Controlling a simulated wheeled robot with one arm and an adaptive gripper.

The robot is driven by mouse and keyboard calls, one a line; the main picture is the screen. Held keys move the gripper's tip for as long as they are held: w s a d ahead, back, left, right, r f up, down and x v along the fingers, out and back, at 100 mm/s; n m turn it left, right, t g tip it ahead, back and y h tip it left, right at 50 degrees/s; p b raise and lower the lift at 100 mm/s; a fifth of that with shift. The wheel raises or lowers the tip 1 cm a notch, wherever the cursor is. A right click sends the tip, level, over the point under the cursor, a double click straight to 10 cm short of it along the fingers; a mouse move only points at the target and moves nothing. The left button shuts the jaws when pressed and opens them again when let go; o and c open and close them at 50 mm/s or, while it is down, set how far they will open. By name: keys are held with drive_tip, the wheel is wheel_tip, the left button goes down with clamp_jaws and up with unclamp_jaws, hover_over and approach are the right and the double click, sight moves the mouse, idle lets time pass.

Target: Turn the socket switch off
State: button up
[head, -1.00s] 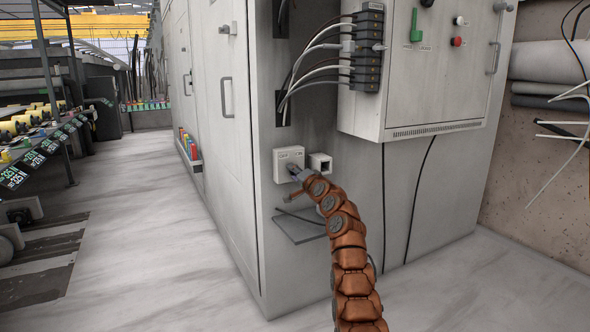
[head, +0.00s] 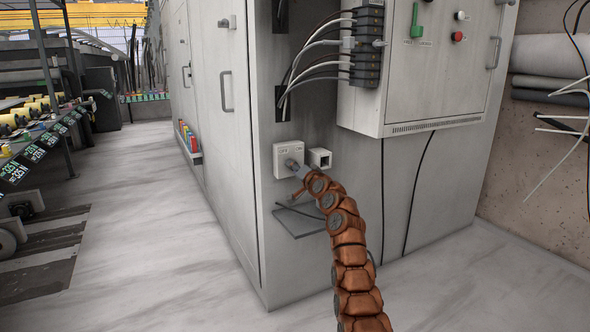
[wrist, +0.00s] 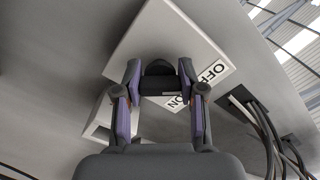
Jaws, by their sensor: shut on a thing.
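The socket switch is a white square box (head: 282,163) on the grey cabinet front, with OFF and ON labels along its top edge in the head view. In the wrist view the box (wrist: 147,42) fills the upper middle, with the labels beside a dark switch knob (wrist: 159,70). My gripper (head: 294,164) is at the box's lower right part. In the wrist view my gripper (wrist: 160,75) has one finger on each side of the knob and is shut on it. The fingers partly hide the knob, and I cannot tell which label it points to.
A small white socket box (head: 320,158) sits just right of the switch. A thin grey shelf (head: 300,222) juts out below. Cables (head: 320,68) run above to a dark terminal block (head: 367,48). The floor (head: 150,250) to the left is clear.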

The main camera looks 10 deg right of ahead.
drive_tip(key=o, duration=1.2)
drive_tip(key=shift+c, duration=0.2)
